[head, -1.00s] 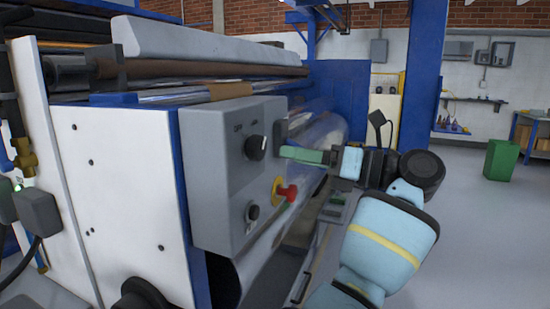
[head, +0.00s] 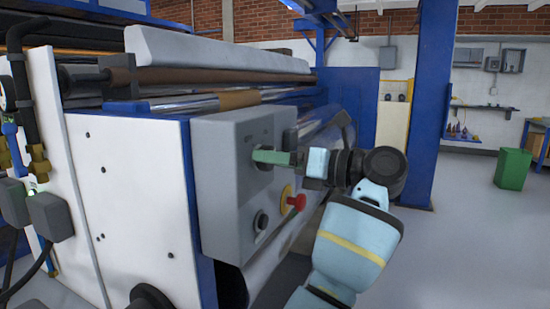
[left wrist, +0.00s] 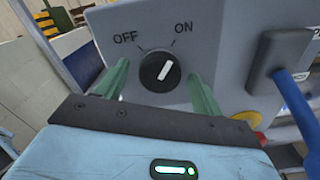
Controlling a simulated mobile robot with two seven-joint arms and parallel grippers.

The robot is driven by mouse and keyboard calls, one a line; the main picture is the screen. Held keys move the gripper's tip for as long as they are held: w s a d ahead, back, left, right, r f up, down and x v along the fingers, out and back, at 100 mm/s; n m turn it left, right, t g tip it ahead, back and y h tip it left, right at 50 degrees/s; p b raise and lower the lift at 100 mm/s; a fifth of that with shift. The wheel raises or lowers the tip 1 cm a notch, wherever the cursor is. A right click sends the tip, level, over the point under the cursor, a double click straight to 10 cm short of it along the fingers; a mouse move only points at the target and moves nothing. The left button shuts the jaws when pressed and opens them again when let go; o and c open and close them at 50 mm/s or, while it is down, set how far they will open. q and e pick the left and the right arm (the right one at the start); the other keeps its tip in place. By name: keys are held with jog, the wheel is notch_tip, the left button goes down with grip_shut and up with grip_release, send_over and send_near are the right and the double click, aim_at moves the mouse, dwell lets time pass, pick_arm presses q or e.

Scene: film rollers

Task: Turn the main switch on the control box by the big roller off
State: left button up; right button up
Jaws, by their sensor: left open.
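The grey control box (head: 222,205) hangs on the end of the roller machine. In the left wrist view, its black main switch (left wrist: 151,76) is a round knob with a white line pointing up and right, toward the ON label (left wrist: 183,27). The OFF label (left wrist: 125,38) is to the upper left. My left gripper (head: 268,157) is at the box front in the head view, its green finger covering most of the knob. In the left wrist view the two green fingers stand apart, one on each side of the knob. Whether they touch it I cannot tell. My right gripper is not in view.
A red stop button (head: 296,202) on a yellow base and a smaller black knob (head: 261,220) sit lower on the box. The big shiny roller (head: 325,135) is just behind it. A blue post (head: 430,110) and green bin (head: 512,169) stand right, with open floor between.

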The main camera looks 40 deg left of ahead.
pick_arm(q)
jog(key=shift+a, duration=0.2)
jog(key=c, duration=1)
jog(key=n+b, duration=0.7)
jog(key=n, duration=0.7)
jog(key=shift+b, duration=0.4)
